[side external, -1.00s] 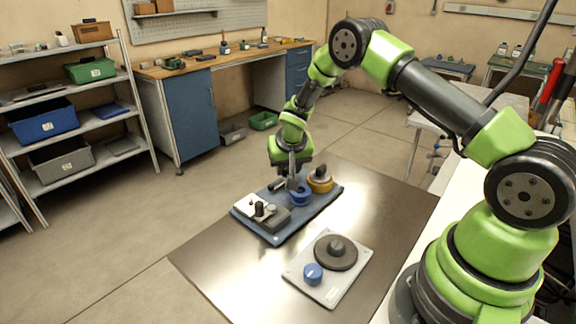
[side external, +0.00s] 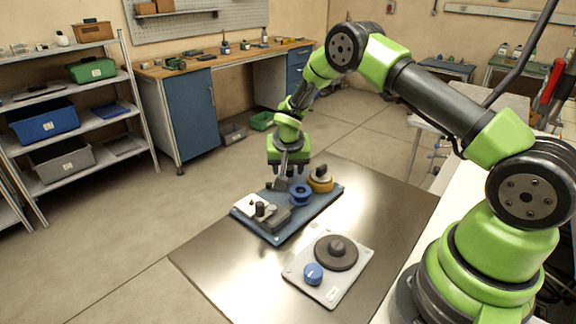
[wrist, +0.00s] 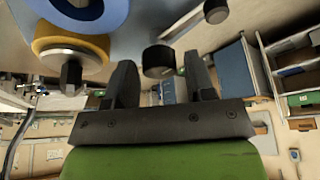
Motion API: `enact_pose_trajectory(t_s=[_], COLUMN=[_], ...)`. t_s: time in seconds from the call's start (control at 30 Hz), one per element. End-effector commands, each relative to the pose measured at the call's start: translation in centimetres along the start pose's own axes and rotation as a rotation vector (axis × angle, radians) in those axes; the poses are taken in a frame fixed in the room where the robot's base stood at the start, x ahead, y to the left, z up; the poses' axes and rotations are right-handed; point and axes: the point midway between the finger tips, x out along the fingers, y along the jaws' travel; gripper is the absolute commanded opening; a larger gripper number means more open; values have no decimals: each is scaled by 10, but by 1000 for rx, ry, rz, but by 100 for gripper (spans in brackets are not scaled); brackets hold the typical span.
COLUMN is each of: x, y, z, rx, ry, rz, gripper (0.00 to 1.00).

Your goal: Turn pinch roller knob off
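My gripper (side external: 281,186) hangs over the blue deck (side external: 278,237), just left of the blue reel (side external: 300,197). In the wrist view its two dark fingers (wrist: 162,82) are apart. A black round knob (wrist: 158,60) shows between and beyond the fingertips; I cannot tell whether they touch it. A black knob (side external: 260,208) stands by the white block at the deck's left end. A yellow reel (side external: 320,186) with a black top knob stands at the right end. Which knob is the pinch roller knob is not marked legibly.
A light grey panel (side external: 329,299) with a blue knob (side external: 313,273) and a dark disc (side external: 336,254) lies nearer on the metal table (side external: 395,215). The table around both units is clear. Shelves and a workbench stand well behind.

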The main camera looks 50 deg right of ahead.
Motion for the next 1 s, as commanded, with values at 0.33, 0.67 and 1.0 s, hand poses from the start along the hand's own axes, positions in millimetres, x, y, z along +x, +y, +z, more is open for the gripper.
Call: enact_pose_trajectory(t_s=[0.33,0.67,1.0], x=[-2,-53,-97], y=[0,-1,0], z=[0,-1,0], rx=[-2,-3,-1], ry=[1,4,1], rz=[-1,-3,-1], gripper=[59,59,59])
